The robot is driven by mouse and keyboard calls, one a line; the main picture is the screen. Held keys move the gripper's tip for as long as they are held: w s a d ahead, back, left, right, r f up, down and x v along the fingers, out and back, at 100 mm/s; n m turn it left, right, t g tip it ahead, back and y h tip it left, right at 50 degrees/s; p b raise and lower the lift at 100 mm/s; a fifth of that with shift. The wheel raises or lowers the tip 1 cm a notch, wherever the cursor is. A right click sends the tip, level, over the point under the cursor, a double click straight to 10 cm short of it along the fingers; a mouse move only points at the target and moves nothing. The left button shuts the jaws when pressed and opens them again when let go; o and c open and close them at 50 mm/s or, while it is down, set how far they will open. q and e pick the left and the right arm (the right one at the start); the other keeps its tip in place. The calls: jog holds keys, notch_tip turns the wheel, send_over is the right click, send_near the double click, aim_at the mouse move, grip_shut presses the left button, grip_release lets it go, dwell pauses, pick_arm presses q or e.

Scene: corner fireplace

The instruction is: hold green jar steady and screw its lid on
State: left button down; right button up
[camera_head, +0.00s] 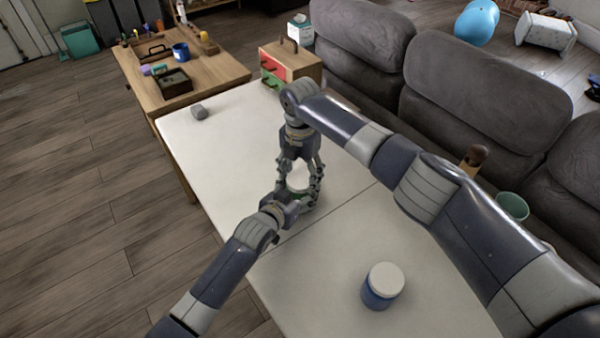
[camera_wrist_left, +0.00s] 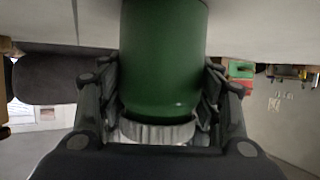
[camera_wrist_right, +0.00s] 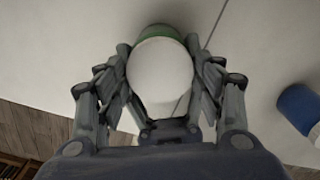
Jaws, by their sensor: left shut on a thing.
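The green jar (camera_wrist_left: 162,60) stands upright on the white table, and the left wrist view shows it upside down. My left gripper (camera_head: 302,200) is shut on the jar, with fingers on both sides. A white lid (camera_wrist_right: 160,75) with a ribbed side sits at the jar's mouth; it also shows in the left wrist view (camera_wrist_left: 157,132). How tightly it sits I cannot tell. My right gripper (camera_head: 302,178) points down from above, its fingers open on either side of the lid. In the head view the grippers hide most of the jar.
A blue jar with a white lid (camera_head: 382,286) stands on the near part of the white table (camera_head: 235,165). A small grey object (camera_head: 199,112) lies near the far left edge. A wooden table (camera_head: 215,72) with tools adjoins behind; a grey sofa (camera_head: 470,90) lines the right.

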pick_arm(q)
jog(key=shift+f, duration=0.1)
pick_arm(e)
jog(key=o, duration=1.1)
jog(key=shift+o, duration=0.2)
jog(key=shift+r, duration=0.1)
jog(key=shift+r, duration=2.15)
jog(key=shift+c, duration=0.3)
notch_tip(320, 180, up, 4)
jog(key=shift+f, duration=0.25)
jog(key=shift+f, duration=4.05)
